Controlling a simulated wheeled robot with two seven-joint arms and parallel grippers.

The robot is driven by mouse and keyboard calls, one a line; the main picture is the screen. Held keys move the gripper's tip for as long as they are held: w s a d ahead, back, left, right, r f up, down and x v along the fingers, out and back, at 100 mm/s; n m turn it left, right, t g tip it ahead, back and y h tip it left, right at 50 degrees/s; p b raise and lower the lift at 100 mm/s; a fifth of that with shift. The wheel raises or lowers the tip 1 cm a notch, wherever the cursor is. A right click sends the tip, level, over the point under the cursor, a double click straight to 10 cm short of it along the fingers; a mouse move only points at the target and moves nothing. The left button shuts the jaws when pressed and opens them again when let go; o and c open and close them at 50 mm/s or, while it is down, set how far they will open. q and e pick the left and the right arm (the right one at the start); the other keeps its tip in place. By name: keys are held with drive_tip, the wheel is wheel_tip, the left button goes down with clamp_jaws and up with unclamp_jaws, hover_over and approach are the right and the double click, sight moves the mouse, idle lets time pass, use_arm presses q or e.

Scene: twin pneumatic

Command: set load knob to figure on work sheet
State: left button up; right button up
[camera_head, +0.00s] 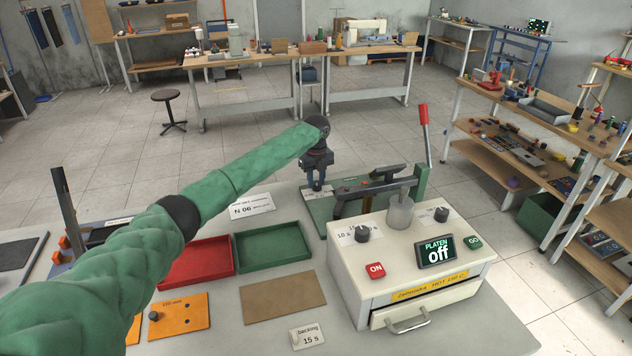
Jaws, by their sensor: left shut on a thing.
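My left gripper (317,187) points down at the left end of the green press base (326,205), behind the white control box (425,277). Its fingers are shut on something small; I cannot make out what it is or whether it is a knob. Two dark knobs show on top of the box: a left one (362,233) on a marked scale label and a right one (441,214) on another label. Both are apart from the gripper. A white card (250,206) with "N 06" stands left of the press. My right gripper is not in view.
The box has a red ON button (376,270), a display (436,251) reading "PLATEN off" and a green GO button (473,243). A red-handled lever (425,130) rises behind it. Red (197,281) and green (243,262) trays, a brown sheet (283,300) and a "backing 15 s" card (307,336) lie in front.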

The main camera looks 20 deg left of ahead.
use_arm(q)
drive_tip(key=shift+w+m, duration=0.1)
drive_tip(key=shift+m, duration=1.3)
drive_tip(key=m+b, duration=0.1)
drive_tip(key=m, duration=0.1)
drive_tip(key=shift+r+m, duration=0.1)
drive_tip(key=shift+m, duration=0.2)
drive_tip(key=shift+d+m, duration=0.1)
drive_tip(key=shift+m, duration=1.1)
drive_tip(key=shift+m+b, duration=0.3)
drive_tip(key=o, duration=1)
drive_tip(key=shift+c, duration=0.2)
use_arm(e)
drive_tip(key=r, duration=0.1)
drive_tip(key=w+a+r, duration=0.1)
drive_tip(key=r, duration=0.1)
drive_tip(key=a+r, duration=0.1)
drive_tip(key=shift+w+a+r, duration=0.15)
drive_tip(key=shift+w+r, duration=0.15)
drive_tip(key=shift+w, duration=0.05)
